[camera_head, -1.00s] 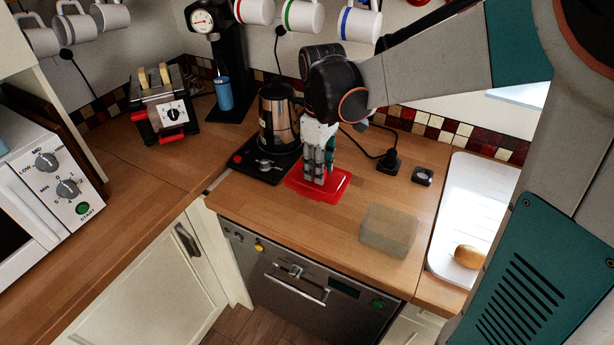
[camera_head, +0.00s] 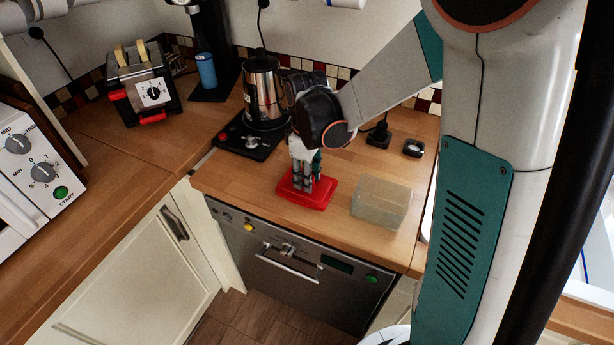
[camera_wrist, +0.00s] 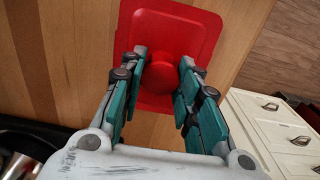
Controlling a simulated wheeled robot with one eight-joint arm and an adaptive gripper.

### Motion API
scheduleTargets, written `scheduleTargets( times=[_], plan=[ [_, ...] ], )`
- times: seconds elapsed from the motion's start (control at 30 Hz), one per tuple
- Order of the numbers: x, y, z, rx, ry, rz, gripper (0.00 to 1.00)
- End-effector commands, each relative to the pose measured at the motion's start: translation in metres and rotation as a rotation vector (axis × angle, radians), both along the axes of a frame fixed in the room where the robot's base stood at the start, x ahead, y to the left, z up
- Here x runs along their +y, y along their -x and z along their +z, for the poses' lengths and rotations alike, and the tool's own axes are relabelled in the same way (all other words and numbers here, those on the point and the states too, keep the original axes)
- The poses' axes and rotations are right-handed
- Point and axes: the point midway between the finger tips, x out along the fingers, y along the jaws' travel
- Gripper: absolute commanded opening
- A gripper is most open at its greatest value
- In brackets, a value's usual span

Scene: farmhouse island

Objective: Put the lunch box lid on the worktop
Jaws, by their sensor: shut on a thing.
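The lunch box lid (camera_head: 318,198) is a red rounded rectangle with a round knob in its middle. It also shows in the wrist view (camera_wrist: 200,32), with the knob between the fingers. My gripper (camera_head: 304,185) is above the lid, pointing down, shut on the lid's knob. The wrist view shows its fingers (camera_wrist: 172,88) on both sides of the knob. The lid is at or just above the wooden worktop (camera_head: 240,182); I cannot tell whether it touches. A translucent greenish box (camera_head: 381,203), likely the lunch box, stands on the worktop right of the lid.
A kettle (camera_head: 262,88) on a black hob (camera_head: 246,140) stands behind left of the lid. A toaster (camera_head: 142,82) and a blue cup (camera_head: 207,70) are further left. A black plug (camera_head: 378,135) lies behind. The worktop's front edge is close to the lid.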

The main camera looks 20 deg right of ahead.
Motion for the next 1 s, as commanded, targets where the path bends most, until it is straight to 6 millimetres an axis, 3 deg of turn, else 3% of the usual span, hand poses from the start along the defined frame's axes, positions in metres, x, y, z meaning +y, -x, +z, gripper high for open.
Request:
scheduleTargets(
  times=[0.23, 0.27, 0.33, 0.37, 0.77, 1.0],
  plan=[
    [0.0, 0.0, -0.003, 0.0, 0.0, 0.0, 0.0],
    [0.0, 0.0, -0.003, 0.0, 0.0, 0.0, 0.32],
    [0.0, 0.0, -0.002, 0.0, 0.0, 0.0, 0.48],
    [0.0, 0.0, -0.002, 0.0, 0.0, 0.0, 0.5],
    [0.0, 0.0, 0.002, 0.0, 0.0, 0.0, 0.5],
    [0.0, 0.0, 0.042, 0.0, 0.0, 0.0, 0.5]
  ],
)
